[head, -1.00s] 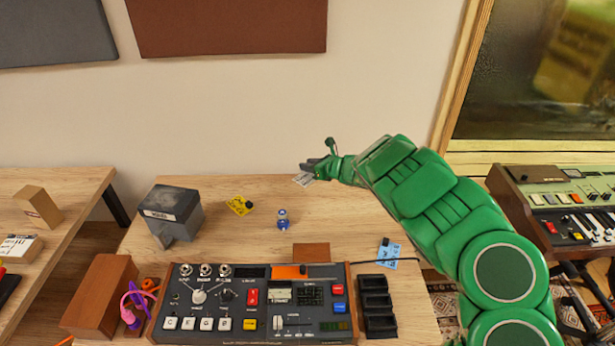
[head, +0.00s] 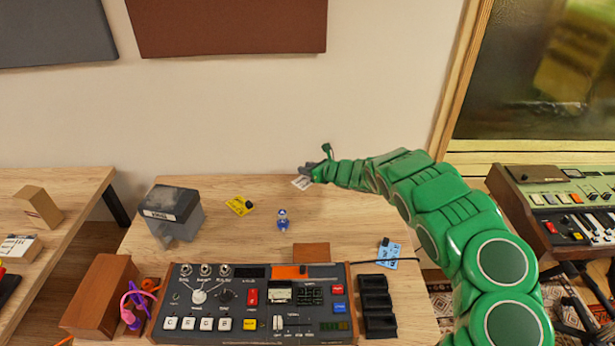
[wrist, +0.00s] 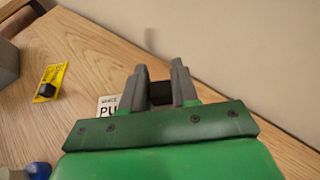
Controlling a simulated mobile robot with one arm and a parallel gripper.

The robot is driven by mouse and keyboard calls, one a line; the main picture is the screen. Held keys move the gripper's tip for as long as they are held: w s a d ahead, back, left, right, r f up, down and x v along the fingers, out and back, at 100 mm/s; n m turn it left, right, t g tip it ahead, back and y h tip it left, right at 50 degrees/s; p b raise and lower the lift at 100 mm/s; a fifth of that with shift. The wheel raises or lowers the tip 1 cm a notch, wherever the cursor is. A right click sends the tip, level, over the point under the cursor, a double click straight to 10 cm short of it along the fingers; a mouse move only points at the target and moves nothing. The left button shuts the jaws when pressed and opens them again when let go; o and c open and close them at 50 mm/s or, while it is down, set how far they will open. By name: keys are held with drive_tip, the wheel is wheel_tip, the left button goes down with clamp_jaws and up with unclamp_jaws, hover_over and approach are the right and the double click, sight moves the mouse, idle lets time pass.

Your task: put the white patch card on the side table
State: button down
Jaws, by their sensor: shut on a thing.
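The white patch card (head: 301,183) is at the back of the middle wooden desk (head: 330,215), close to the wall. It also shows in the wrist view (wrist: 107,104), with dark print, partly hidden by my gripper. My gripper (head: 307,170) is at the card; in the wrist view its grey fingers (wrist: 161,85) are shut on a black block, apparently the card's knob. Whether the card touches the desk is hard to tell. Another wooden table (head: 70,183) stands at the left, perhaps the side table.
A yellow card (head: 240,205), a blue knob-like piece (head: 283,220) and a grey box (head: 172,213) lie left of my gripper. A control console (head: 255,305), black tray (head: 375,305) and blue card (head: 387,255) are nearer. The left table holds several boxes; a gap separates the tables.

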sight(307, 178)
drive_tip(key=shift+w+f, duration=0.1)
drive_tip(key=shift+f, duration=0.15)
drive_tip(key=shift+w+f, duration=0.25)
drive_tip(key=shift+f, duration=1.55)
drive_tip(key=shift+f, duration=0.6)
drive_tip(key=c, duration=0.9)
unclamp_jaws()
drive_tip(key=shift+o, duration=0.2)
drive_tip(key=shift+r, duration=0.15)
drive_tip(key=shift+r, duration=0.45)
drive_tip(key=shift+v, duration=6)
